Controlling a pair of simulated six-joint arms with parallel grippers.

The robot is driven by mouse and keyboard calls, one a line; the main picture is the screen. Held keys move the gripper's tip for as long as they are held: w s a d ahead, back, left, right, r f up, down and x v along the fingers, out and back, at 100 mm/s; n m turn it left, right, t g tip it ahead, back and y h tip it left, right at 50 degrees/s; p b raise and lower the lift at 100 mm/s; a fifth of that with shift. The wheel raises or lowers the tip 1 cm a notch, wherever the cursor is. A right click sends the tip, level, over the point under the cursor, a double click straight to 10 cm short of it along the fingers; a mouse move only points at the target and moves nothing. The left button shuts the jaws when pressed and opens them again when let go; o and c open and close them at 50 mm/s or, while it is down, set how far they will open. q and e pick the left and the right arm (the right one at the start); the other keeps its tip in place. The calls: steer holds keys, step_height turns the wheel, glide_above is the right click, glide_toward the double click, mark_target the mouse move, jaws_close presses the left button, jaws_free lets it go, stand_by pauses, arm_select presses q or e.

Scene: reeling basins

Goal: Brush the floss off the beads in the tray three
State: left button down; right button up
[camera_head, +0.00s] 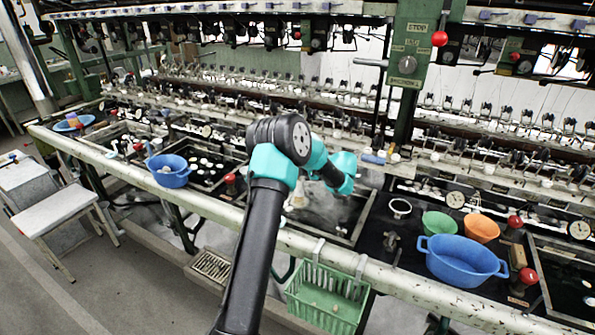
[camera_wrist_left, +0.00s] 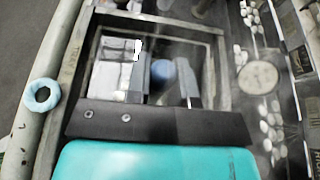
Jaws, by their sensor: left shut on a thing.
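One arm, my left, shows in the head view, reaching over a steaming basin tray (camera_head: 340,232); its fingers are hard to make out there. In the left wrist view my left gripper (camera_wrist_left: 168,82) is shut on a blue round-ended thing (camera_wrist_left: 160,72), seen nearly end-on; I cannot tell if it is a brush. The gripper is above a metal-framed basin (camera_wrist_left: 208,60), whose inside is blurred by steam. Floss cannot be made out. White beads (camera_wrist_left: 272,118) lie in clusters on the dark surface at right. My right gripper is not in view.
A blue basin (camera_head: 462,262), a green bowl (camera_head: 438,224) and an orange bowl (camera_head: 481,229) stand at right. A green basket (camera_head: 325,298) hangs on the front rail. Another blue basin (camera_head: 168,174) stands at left. Reeling machinery fills the back.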

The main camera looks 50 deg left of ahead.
arm_select(q)
steer(key=shift+a, duration=0.5)
step_height(320, 180, up, 11)
steer(key=shift+s+d, duration=0.2)
steer(key=shift+s, duration=0.25)
stand_by(0.9)
steer(key=shift+r, duration=0.15)
